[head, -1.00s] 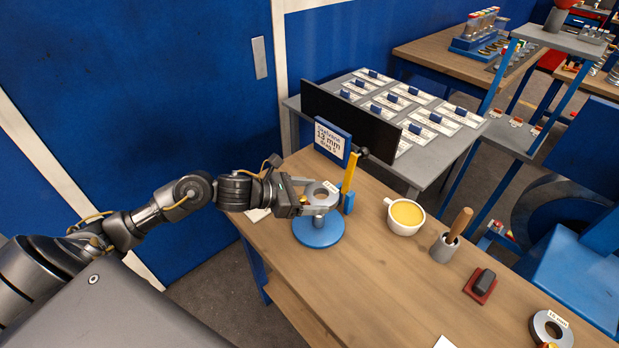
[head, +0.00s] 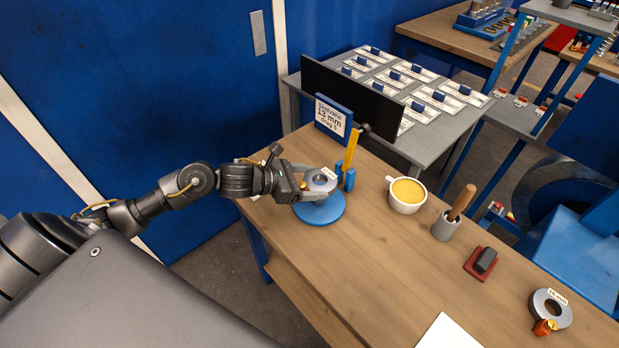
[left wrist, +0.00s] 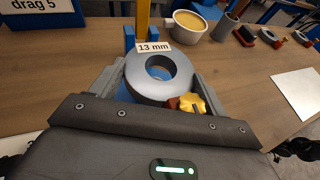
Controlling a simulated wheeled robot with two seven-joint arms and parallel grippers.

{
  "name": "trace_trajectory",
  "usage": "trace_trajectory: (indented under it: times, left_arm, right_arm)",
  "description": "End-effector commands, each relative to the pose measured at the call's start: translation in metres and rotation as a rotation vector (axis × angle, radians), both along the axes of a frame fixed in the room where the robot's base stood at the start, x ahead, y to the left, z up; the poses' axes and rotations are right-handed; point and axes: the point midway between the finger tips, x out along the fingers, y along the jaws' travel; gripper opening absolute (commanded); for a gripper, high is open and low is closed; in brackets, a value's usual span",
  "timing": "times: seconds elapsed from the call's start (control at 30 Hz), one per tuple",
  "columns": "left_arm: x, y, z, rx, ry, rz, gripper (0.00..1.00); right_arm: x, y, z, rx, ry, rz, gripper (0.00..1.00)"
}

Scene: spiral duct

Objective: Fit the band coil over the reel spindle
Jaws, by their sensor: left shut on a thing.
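The band coil (head: 319,180) is a grey ring with a "13 mm" tag and a yellow-and-red clip. It also shows in the left wrist view (left wrist: 143,88). My left gripper (head: 308,186) is shut on it, one finger on each side. The coil is held roughly level over the reel's round blue base (head: 322,214), close above it. The spindle is mostly hidden under the coil and fingers; I cannot tell how far it is inside the hole. A yellow upright (head: 351,152) in a blue holder stands right behind the coil. My right gripper is not recognisable in either view.
A sign (head: 333,116) reading "13 mm drag 5" stands behind. To the right are a cup (head: 405,204) of yellow content, a grey pot (head: 446,226) with a wooden handle, a red-based block (head: 481,263), a "16 mm" coil (head: 541,306) and white paper (head: 450,334). The table's front middle is clear.

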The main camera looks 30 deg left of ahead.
Motion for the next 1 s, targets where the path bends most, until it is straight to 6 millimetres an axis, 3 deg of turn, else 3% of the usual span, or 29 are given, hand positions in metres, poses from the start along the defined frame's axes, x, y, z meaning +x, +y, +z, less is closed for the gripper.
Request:
trace_trajectory:
  times: [0.6,1.0]
  left_arm:
    - [0.0,0.0,-0.04,-0.001,-0.001,0.0,0.43]
    - [0.0,0.0,-0.061,0.0,-0.003,-0.001,0.43]
  right_arm:
    - [0.001,0.0,-0.016,0.0,-0.001,0.0,0.36]
    - [0.001,0.0,-0.039,-0.001,-0.001,0.001,0.36]
